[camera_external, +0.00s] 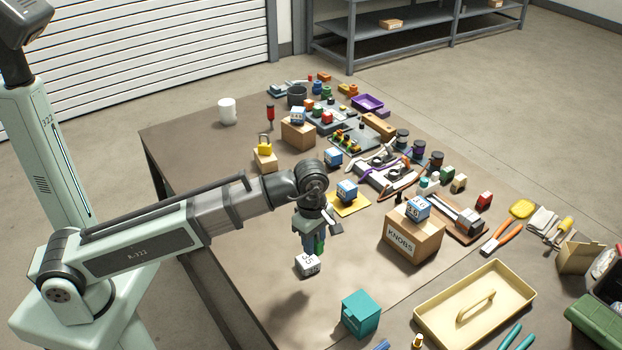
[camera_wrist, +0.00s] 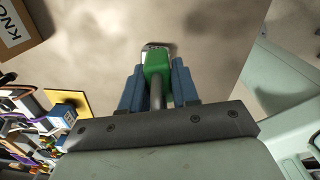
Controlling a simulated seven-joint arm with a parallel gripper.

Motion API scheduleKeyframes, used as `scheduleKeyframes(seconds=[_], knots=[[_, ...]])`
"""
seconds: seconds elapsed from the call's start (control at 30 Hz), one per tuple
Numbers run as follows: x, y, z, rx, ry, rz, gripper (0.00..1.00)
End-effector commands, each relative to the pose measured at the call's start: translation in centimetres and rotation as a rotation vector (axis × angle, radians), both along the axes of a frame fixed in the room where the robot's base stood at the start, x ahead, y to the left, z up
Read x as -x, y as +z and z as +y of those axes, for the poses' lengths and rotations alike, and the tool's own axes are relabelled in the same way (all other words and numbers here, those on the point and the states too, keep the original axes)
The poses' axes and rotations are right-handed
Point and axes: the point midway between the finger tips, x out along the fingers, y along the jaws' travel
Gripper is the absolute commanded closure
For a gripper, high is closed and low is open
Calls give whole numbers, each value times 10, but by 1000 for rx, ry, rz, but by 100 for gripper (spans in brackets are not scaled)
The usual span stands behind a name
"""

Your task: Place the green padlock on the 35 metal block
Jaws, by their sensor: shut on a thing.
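My gripper (camera_external: 313,240) hangs over the near middle of the table, pointing down. It is shut on the green padlock (camera_external: 320,244), which shows between the blue fingers of my gripper (camera_wrist: 158,82). In the wrist view the padlock's green body (camera_wrist: 157,62) points away from the camera, with its grey shackle toward the palm. The white 35 metal block (camera_external: 307,264) is just below the gripper, a little left of the padlock in the external view. A small part of a pale block (camera_wrist: 152,46) shows past the padlock. I cannot tell whether padlock and block touch.
A KNOBS carton (camera_external: 413,238) with a numbered cube (camera_external: 418,208) stands to the right. Another cube sits on a yellow pad (camera_external: 350,206) behind the gripper. A teal box (camera_external: 361,314) and a cream tray (camera_external: 475,305) are nearer. The table left of the gripper is clear.

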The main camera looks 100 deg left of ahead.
Motion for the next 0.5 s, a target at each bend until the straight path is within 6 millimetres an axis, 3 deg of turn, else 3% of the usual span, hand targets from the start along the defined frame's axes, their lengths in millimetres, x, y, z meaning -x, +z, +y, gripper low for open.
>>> scheduleKeyframes(seconds=[0.1,0.23,0.5], knots=[[10,8,26,-3,41,-5,100],[20,16,47,-3,32,-3,100],[23,17,42,9,-159,29,100]])
